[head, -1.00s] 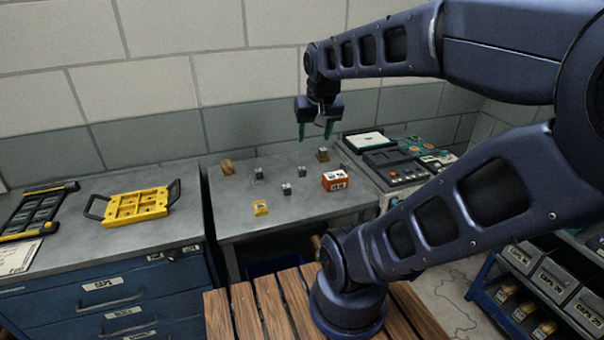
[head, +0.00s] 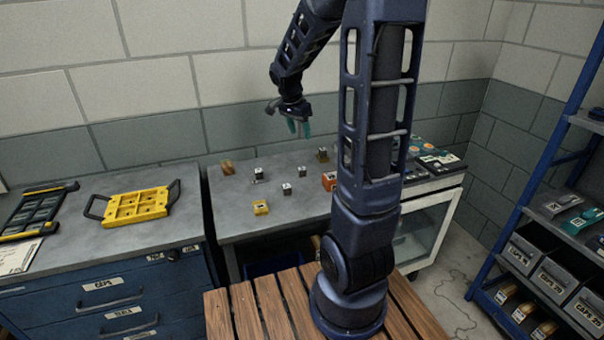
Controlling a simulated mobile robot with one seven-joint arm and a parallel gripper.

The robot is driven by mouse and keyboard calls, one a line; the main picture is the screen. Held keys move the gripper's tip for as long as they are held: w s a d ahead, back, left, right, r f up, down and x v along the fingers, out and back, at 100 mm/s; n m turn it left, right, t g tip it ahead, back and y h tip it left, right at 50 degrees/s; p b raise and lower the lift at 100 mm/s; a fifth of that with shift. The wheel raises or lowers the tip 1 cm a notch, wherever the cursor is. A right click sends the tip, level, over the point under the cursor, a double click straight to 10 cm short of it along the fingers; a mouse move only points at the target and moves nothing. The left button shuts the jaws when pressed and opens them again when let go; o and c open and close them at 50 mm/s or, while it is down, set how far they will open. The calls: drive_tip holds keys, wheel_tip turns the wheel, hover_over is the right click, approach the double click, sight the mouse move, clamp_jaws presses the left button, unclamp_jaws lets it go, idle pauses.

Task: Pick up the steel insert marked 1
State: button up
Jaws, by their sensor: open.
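Several small grey steel inserts stand apart on the grey bench. One insert (head: 258,174) is at the back left, one (head: 302,172) is in the middle, one (head: 287,189) is nearer the front, and one (head: 322,155) stands at the back right on a brownish base. Their marks are too small to read, so I cannot tell which is marked 1. My gripper (head: 299,129) is open and empty, with teal fingers pointing down, above the back of the bench and clear of the inserts.
A yellow block (head: 261,208), a wooden block (head: 227,167) and an orange box (head: 329,181), partly hidden by my arm, are on the bench (head: 235,215). A yellow handled tray (head: 135,205) lies on the left cabinet. A blue shelf rack (head: 560,190) stands at right.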

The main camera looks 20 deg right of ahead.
sight(302, 168)
drive_tip(key=w+d+f+m, duration=0.1)
drive_tip(key=w+f+m, duration=0.1)
drive_tip(key=w+f, duration=0.2)
drive_tip(key=w+d+f+m+g+h, duration=0.1)
drive_tip(key=w+f+m, duration=0.1)
drive_tip(key=f, duration=0.7)
drive_tip(key=w+d+f+m+h, duration=0.1)
drive_tip(key=w+f+m, duration=0.1)
drive_tip(key=w+f, duration=0.3)
drive_tip(key=shift+w+d+f+m+g, duration=0.1)
drive_tip(key=shift+w+f+m+g, duration=0.1)
drive_tip(key=shift+f, duration=0.25)
drive_tip(key=shift+w+d+f+m+g, duration=0.1)
drive_tip(key=shift+f+m, duration=0.1)
drive_tip(key=shift+f, duration=0.2)
drive_tip(key=shift+w+x, duration=0.15)
drive_tip(key=shift+x, duration=1.1)
drive_tip(key=shift+w+x, duration=0.15)
drive_tip(key=shift+x, duration=1.15)
clamp_jaws()
drive_tip(key=shift+r, duration=0.15)
